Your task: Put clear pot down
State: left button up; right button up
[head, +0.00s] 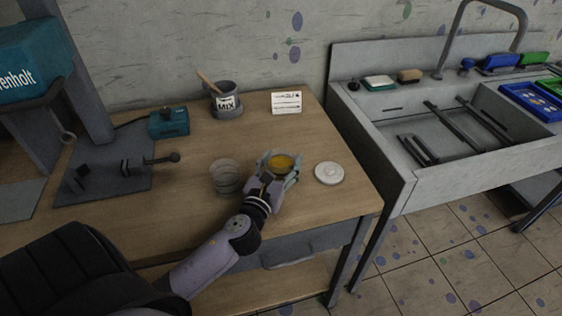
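A clear pot with yellow contents (281,162) is at the right part of the wooden table. My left gripper (277,168) has its fingers around this pot, one on each side, and appears shut on it. The fingers and palm hide most of the pot's wall, and I cannot tell whether its base touches the table. A second clear pot (225,178), seemingly empty, stands just left of the gripper. A round white lid (329,173) lies on the table right of the gripper. My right gripper is not in view.
The wooden table (190,205) has free room at the front and between the pots and the wall. A MIX pot (226,101) with a wooden stick, a white card (286,102) and a teal box (169,122) stand behind. A metal sink (450,135) adjoins at right.

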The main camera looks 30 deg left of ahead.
pick_arm(q)
jog(key=o, duration=0.3)
jog(key=shift+r, duration=0.25)
jog(key=shift+s+d+f, duration=0.1)
jog(key=shift+s+f, duration=0.1)
jog(key=shift+s, duration=0.15)
jog(key=b+v, duration=0.2)
jog(key=v, duration=0.8)
jog(key=shift+s, duration=0.1)
jog(key=shift+s+r, duration=0.15)
jog(key=shift+s, duration=0.45)
